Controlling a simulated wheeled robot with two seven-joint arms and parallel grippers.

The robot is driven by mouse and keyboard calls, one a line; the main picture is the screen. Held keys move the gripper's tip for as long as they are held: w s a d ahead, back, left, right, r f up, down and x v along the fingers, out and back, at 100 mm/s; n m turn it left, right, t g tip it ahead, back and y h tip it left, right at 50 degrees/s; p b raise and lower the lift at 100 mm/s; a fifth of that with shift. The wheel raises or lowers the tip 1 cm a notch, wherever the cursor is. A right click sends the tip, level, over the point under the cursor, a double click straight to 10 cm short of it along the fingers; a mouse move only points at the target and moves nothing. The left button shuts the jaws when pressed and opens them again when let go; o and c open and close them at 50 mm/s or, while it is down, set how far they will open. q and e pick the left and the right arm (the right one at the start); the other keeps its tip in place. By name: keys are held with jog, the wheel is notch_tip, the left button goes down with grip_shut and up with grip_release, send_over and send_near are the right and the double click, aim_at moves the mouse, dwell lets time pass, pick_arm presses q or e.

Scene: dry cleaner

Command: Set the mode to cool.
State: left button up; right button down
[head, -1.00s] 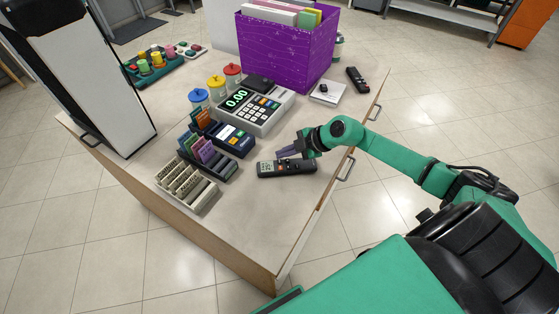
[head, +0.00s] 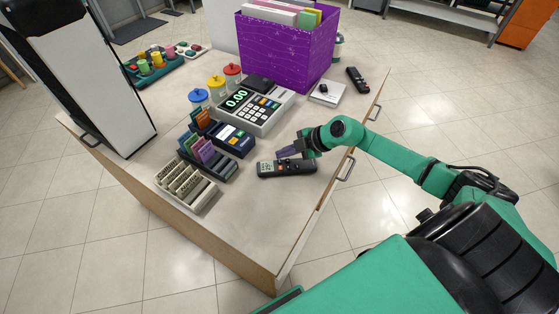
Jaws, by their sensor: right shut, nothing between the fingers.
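A dark remote control (head: 288,169) with a small grey-green display at its left end lies flat on the table. Its display text is too small to read. My right gripper (head: 283,153) is shut and empty, its fingers just above or at the remote's far edge. I cannot tell whether the fingertips touch it. A second dark handheld device (head: 357,79) lies at the table's far right edge, away from the gripper. My left gripper is not in view.
A cash register (head: 250,108) with a green 0.00 display, a card terminal (head: 231,140) and card racks (head: 207,157) stand left of the remote. A purple bin (head: 285,52) stands behind. The table (head: 255,225) is clear in front of the remote.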

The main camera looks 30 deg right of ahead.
aim_at(284, 163)
jog(key=shift+f, duration=0.4)
jog(key=shift+f, duration=0.35)
dwell(0.8)
jog(key=shift+r+p, duration=0.75)
jog(key=shift+p, duration=0.15)
notch_tip(284, 163, up, 5)
jog(key=p, duration=0.6)
jog(key=shift+r, duration=0.1)
